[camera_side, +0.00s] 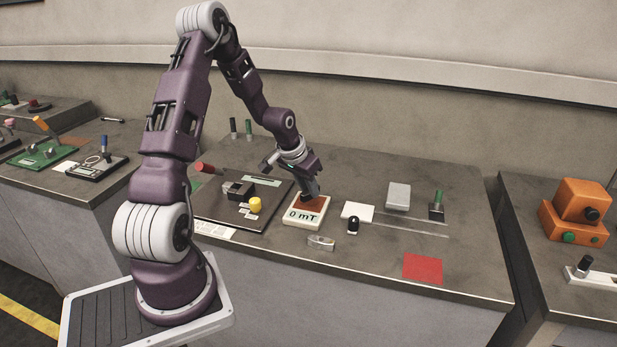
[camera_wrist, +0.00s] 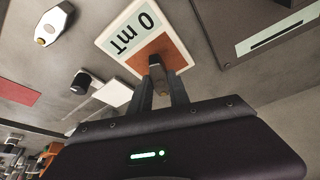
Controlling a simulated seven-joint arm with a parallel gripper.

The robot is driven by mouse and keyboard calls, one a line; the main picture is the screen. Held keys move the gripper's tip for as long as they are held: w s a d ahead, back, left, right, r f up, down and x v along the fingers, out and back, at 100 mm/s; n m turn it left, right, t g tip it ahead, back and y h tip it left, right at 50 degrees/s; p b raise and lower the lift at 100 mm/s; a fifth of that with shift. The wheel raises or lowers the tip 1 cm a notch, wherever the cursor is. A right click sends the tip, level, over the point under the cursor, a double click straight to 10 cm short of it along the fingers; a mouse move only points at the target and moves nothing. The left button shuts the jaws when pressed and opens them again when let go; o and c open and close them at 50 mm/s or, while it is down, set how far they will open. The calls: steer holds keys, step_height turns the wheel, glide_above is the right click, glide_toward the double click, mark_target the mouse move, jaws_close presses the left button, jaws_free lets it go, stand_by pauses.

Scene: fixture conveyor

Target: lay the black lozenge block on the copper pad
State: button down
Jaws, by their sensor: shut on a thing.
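The copper pad (camera_wrist: 175,45) is the brown-orange patch on a cream meter (camera_side: 304,222) reading "0 mT". In the side view the pad (camera_side: 318,204) shows partly below my gripper. My gripper (camera_side: 309,194) points down over it, its fingertips close to the pad. In the wrist view my gripper (camera_wrist: 158,78) is shut on a small dark block (camera_wrist: 155,61), seen against the copper pad. This looks like the black lozenge block; the fingers hide much of it, and its lozenge outline is not clear. I cannot tell whether it touches the pad.
A silver piece (camera_side: 320,242) lies in front. A white square (camera_side: 362,212), a black-and-white cylinder (camera_side: 353,226) and a grey box (camera_side: 398,195) stand right. A red square (camera_side: 423,268) lies front right.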

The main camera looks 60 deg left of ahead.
steer(key=shift+f, duration=0.45)
steer(key=shift+f, duration=0.55)
stand_by(0.3)
steer(key=c, duration=1.2)
jaws_free()
steer(key=shift+o, duration=0.2)
